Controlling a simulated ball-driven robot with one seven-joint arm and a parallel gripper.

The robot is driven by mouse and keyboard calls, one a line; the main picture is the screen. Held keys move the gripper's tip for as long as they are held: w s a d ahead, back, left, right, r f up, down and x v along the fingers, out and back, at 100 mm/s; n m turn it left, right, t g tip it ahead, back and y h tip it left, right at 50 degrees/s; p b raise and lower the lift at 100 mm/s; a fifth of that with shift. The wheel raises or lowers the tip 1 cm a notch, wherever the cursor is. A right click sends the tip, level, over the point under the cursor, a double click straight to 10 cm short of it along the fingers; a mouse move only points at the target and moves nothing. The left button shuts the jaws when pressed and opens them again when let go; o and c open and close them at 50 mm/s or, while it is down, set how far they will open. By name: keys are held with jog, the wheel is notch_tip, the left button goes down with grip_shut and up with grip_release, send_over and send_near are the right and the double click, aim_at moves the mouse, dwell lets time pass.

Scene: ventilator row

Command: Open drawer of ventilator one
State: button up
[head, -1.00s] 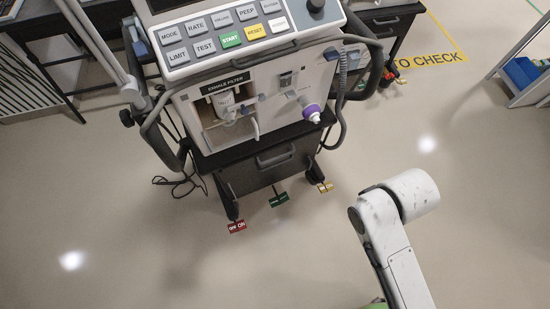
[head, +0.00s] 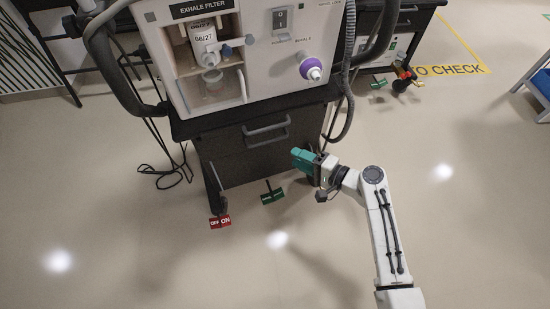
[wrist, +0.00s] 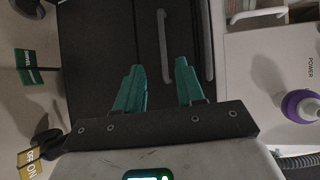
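Ventilator one stands at the centre of the head view, with a white front panel (head: 262,62). Below it is the dark drawer front (head: 235,162) with a grey bar handle (head: 266,131). The drawer front looks flush with the cabinet. My gripper (head: 299,157) has teal fingers and is low and to the right of the handle, apart from it. In the wrist view my gripper (wrist: 158,72) is open and empty, facing the dark front. The handle (wrist: 166,45) shows there just beyond the fingertips. The gap between fingers and handle is hard to judge.
A red OFF/ON pedal (head: 220,221) and a green pedal (head: 272,196) stick out near the floor. A yellow pedal (wrist: 32,158) shows in the wrist view. A grey hose (head: 347,75) hangs at the panel's right. Black cables (head: 165,178) lie left. The front floor is clear.

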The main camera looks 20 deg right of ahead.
jog(key=d+b+x, duration=0.1)
jog(key=b+x, duration=0.1)
jog(key=x, duration=0.9)
jog(key=shift+w+m+t, duration=0.3)
jog(key=shift+m+t, duration=0.1)
jog(key=shift+r, duration=0.1)
grip_shut()
